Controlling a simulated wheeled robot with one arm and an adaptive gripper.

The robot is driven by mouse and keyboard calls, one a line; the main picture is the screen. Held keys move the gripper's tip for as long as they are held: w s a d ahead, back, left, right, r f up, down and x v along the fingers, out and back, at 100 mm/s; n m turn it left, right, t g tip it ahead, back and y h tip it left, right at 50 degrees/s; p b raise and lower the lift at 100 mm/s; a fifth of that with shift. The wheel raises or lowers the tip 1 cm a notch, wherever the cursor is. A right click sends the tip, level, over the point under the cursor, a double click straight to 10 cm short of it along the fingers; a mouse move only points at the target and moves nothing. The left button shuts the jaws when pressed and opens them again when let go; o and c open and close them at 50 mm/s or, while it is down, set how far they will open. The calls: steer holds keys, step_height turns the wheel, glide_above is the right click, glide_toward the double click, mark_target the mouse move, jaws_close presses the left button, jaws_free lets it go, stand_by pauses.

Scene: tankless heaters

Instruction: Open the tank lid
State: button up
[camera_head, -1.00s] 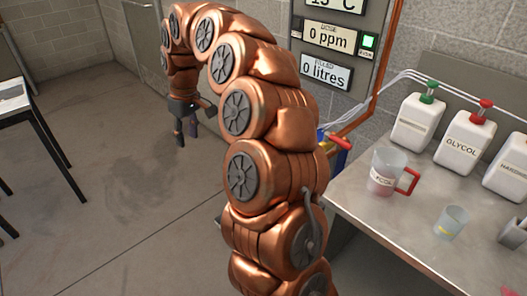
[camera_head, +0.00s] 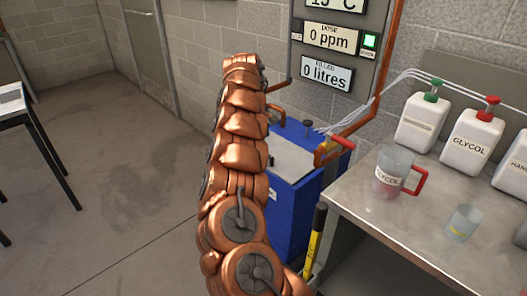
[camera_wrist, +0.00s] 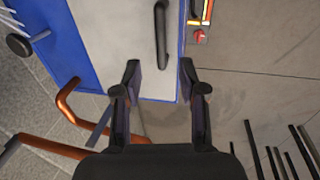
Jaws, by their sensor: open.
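The blue tank (camera_head: 293,222) stands on the floor against the wall, left of the bench, with a pale grey lid (camera_head: 290,158) on top that looks closed. In the wrist view the lid (camera_wrist: 120,45) fills the upper middle, with a black bar handle (camera_wrist: 161,40) on it. My gripper (camera_wrist: 160,78) is open and empty. Its fingers point towards the lid, one to each side of the handle's line and apart from the handle in the picture. In the head view my gripper is hidden by my copper arm.
Copper pipes (camera_wrist: 68,105) pass at the lid's left in the wrist view. A red-handled valve (camera_head: 341,143) is beside the tank. The metal bench (camera_head: 385,225) at right holds a jug (camera_head: 388,168), a cup (camera_head: 462,222) and several canisters.

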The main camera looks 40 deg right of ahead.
steer(key=f, duration=0.2)
steer(key=d+f, duration=0.1)
steer(key=f, duration=0.4)
steer(key=shift+d+f, duration=0.2)
steer(key=shift+f, duration=0.1)
jaws_close()
stand_by(0.4)
steer(key=shift+d, duration=0.1)
